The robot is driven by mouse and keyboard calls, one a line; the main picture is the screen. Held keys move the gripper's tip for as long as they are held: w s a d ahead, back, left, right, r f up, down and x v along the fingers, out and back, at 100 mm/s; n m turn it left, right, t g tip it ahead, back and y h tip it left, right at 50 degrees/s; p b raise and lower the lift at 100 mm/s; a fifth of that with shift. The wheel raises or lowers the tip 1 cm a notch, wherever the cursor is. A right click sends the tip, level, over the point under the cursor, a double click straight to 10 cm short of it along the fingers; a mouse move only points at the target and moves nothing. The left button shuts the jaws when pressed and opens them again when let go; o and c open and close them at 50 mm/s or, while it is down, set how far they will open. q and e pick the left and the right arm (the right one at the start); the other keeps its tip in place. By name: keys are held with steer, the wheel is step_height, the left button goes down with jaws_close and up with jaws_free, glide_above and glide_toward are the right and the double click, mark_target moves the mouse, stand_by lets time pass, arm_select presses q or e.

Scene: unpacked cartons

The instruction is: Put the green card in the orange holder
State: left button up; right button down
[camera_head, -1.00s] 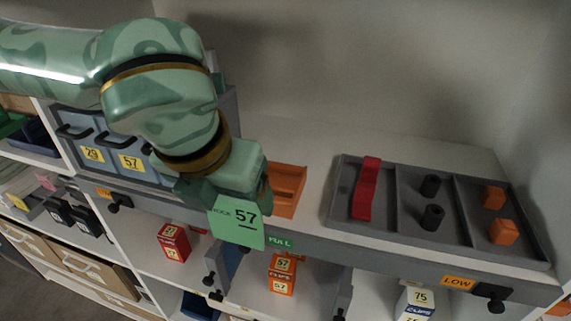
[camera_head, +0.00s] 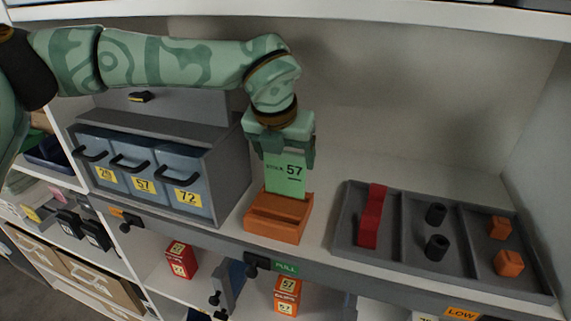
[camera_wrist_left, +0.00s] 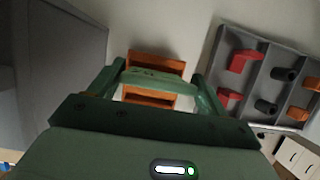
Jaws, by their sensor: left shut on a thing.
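My right gripper is not in view.
A grey tray (camera_head: 399,260) with a red piece (camera_head: 372,216), black cylinders and orange blocks lies to the right. A grey unit with blue drawers (camera_head: 187,190) stands close on the left. A shelf edge (camera_head: 300,22) runs above the arm. The shelf behind the holder is clear.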

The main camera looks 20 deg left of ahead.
mark_target(284, 160)
arm_select(q)
steer(key=shift+w, duration=0.25)
steer(key=shift+f, duration=0.3)
step_height(284, 160, down, 3)
steer(key=o, duration=1)
